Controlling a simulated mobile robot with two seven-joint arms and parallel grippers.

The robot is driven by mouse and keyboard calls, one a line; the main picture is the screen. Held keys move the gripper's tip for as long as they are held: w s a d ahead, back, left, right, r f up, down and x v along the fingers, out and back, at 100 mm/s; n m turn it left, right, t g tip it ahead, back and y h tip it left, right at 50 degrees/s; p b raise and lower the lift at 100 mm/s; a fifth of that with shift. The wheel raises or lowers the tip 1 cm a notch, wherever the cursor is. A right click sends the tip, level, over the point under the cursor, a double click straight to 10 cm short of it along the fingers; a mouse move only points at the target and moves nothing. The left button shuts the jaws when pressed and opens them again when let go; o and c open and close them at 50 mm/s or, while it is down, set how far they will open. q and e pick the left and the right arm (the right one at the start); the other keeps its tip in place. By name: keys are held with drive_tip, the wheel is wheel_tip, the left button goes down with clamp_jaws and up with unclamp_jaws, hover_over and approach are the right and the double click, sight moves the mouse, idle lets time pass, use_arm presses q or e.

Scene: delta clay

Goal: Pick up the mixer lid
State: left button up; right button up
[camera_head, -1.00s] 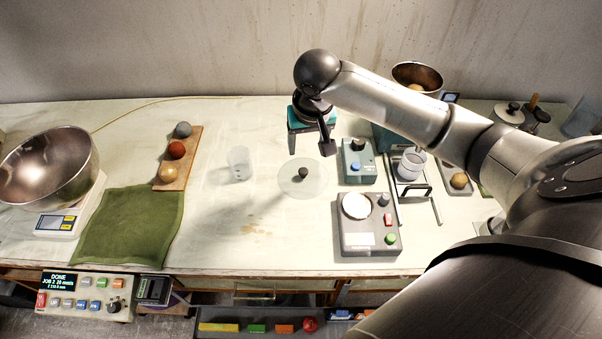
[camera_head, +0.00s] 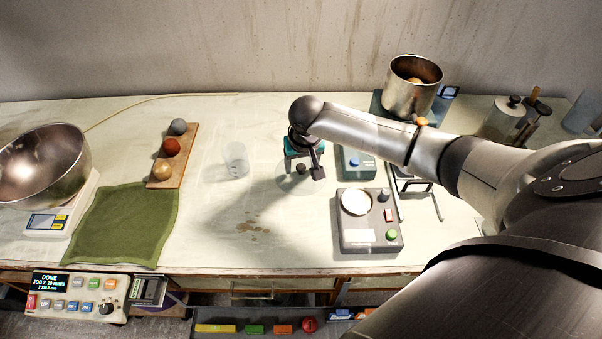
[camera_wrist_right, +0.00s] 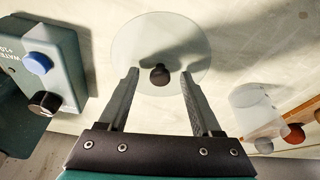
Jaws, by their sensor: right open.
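The mixer lid is a clear round disc with a dark knob, lying on the bench. In the wrist view the lid (camera_wrist_right: 185,40) shows clearly, with its knob (camera_wrist_right: 160,76) between the fingertips in the picture. In the head view only the dark knob (camera_head: 301,169) stands out, and the disc is hard to make out. My right gripper (camera_head: 304,170) is open over the lid, its fingers pointing down on either side of the knob. It also shows in the wrist view (camera_wrist_right: 160,74). I cannot tell how far the fingertips are above the disc. My left gripper is out of view.
A clear beaker (camera_head: 236,160) stands left of the lid. A teal control box (camera_head: 356,162) and a grey device with a white plate (camera_head: 369,219) stand to the right. A steel pot (camera_head: 408,92) stands behind my arm. Bench in front of the lid is clear.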

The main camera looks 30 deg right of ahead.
drive_tip(key=shift+c, duration=0.4)
clamp_jaws()
